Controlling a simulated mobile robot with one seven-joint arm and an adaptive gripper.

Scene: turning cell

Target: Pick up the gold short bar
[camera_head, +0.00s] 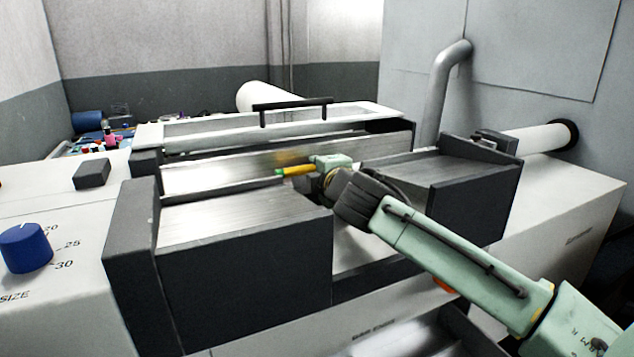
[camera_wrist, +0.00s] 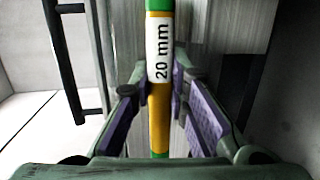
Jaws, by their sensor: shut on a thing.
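The gold short bar (camera_wrist: 159,105) lies between my gripper's purple-padded fingers in the wrist view. It has green ends and a white label reading "20 mm". My gripper (camera_wrist: 160,95) is shut on it. In the head view the gold bar (camera_head: 297,170) shows as a small yellow piece with a green tip, sticking out to the left of my gripper (camera_head: 318,168). It is over the metal bed of the machine; the height of the bar above the bed is hard to tell. The gripper hides part of the bar in the head view.
The machine (camera_head: 240,265) has dark raised blocks in front and to the right of my gripper. A dark handle (camera_head: 292,104) stands on the cover behind. A blue knob (camera_head: 25,248) is at the left. A grey pipe (camera_head: 441,90) rises at the back right.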

